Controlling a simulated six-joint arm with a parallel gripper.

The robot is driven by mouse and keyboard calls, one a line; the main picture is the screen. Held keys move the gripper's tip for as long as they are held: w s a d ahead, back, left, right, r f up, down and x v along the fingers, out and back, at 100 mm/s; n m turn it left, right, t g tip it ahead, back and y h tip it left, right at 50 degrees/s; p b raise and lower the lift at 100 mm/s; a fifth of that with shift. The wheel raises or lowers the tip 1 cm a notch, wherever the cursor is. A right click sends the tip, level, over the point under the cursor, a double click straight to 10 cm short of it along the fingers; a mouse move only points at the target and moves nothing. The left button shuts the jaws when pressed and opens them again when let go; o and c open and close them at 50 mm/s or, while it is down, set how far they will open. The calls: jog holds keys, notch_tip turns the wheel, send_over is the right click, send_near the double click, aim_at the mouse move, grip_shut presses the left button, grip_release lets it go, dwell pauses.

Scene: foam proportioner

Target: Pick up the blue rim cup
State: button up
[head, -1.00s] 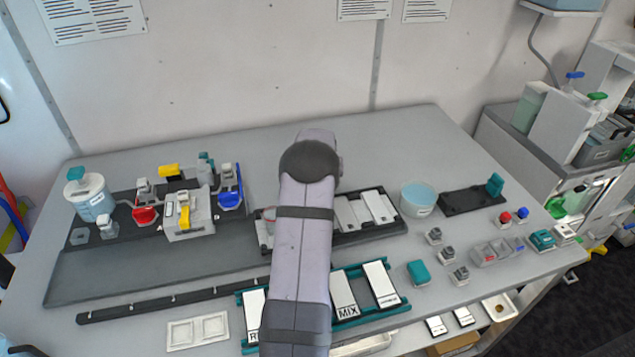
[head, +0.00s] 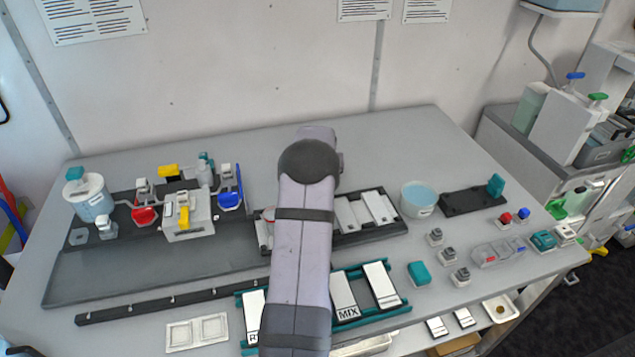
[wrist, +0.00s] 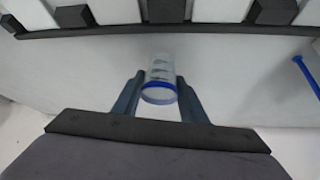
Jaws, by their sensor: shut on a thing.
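The blue rim cup (wrist: 160,76) is a small clear cup with graduation-like marks and a blue ring at its near end. In the wrist view it lies between the two dark fingers of my gripper (wrist: 159,80), which is shut on it. The blue ring faces the camera. Whether the cup touches a surface below cannot be told. In the head view my own arm covers the gripper and the cup.
A black rack with white plates (head: 378,207) stands beside my arm. A teal rack with white cards (head: 344,296) lies nearer. A tub of blue liquid (head: 419,197) stands right, a dispenser jug (head: 89,197) left. The back of the table is clear.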

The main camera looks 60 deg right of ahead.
notch_tip(320, 180, up, 8)
jog(key=shift+r+b, duration=0.2)
jog(key=shift+b, duration=0.95)
jog(key=shift+w+a+f+m+g+p, duration=0.15)
jog(key=shift+a+f+m, duration=0.15)
jog(key=shift+a, duration=0.25)
jog(key=shift+a+f+m+g+p, duration=0.15)
jog(key=shift+a+m, duration=0.25)
jog(key=shift+a, duration=0.15)
jog(key=a+m+g+p, duration=0.1)
jog(key=a+m, duration=0.1)
jog(key=s+a+f+m+g, duration=0.1)
jog(key=a+m+g, duration=0.1)
jog(key=a+m, duration=0.1)
jog(key=s+a+f+m+g+h+p, duration=0.1)
jog(key=a+m, duration=0.2)
jog(key=shift+s+g+p, duration=0.1)
jog(key=shift+g+p, duration=0.25)
jog(key=shift+g, duration=0.05)
jog(key=shift+s+a+r+m+g+y+p, duration=1.2)
jog(key=shift+s+a+m+g, duration=0.75)
jog(key=shift+m, duration=2.45)
jog(key=shift+s+a+f+b, duration=0.15)
jog(key=shift+f+b, duration=0.8)
jog(key=shift+f, duration=1.15)
jog(key=shift+f+b, duration=0.15)
jog(key=shift+b, duration=0.4)
